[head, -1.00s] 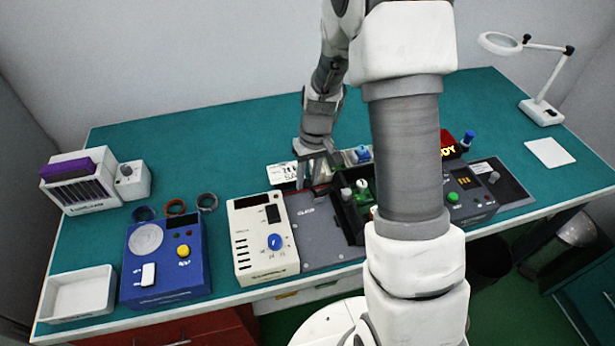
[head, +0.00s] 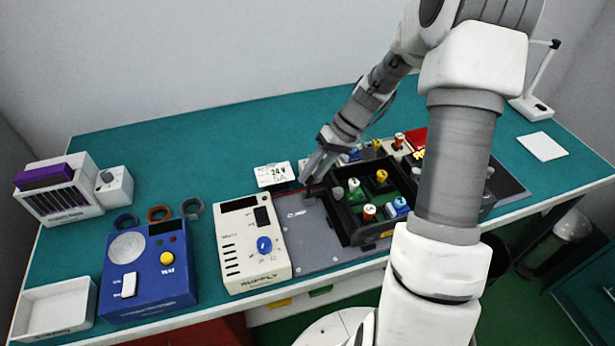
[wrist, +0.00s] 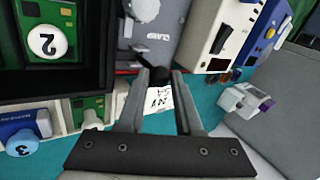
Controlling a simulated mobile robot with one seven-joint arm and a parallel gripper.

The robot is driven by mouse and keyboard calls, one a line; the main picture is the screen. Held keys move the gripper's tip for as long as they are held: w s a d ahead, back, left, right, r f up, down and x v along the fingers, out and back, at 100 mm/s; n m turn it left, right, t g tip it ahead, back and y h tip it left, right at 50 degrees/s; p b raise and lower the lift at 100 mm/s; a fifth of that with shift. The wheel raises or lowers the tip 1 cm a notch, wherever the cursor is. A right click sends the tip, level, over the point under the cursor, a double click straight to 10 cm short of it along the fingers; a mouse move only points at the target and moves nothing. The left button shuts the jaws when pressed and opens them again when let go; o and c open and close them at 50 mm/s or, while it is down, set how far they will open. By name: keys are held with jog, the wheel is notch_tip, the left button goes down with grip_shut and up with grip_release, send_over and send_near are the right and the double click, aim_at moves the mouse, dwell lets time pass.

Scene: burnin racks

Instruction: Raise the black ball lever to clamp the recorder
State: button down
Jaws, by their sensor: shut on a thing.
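The black ball lever (wrist: 160,76) shows as a dark round knob between my fingertips in the wrist view. In the head view it is hidden by my fingers. My gripper (head: 309,186) is shut on it at the back edge of a grey plate (head: 313,237), and it also shows in the wrist view (wrist: 162,82). Right of the plate, a black open-topped box (head: 350,228) holds green boards with coloured knobs; its inside also shows in the wrist view. I cannot tell which part is the recorder.
A cream supply unit (head: 235,275) with a blue knob and a blue unit (head: 125,290) stand left of the plate. A white 24V block (head: 274,174) sits close left of my gripper. A white tray (head: 62,318) is at far left. The table's back is clear.

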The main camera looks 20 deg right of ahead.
jog(key=shift+d, duration=0.15)
jog(key=c, duration=0.6)
grip_release()
jog(key=v, duration=1.7)
jog(key=shift+d+p, duration=0.3)
jog(key=shift+p, duration=0.05)
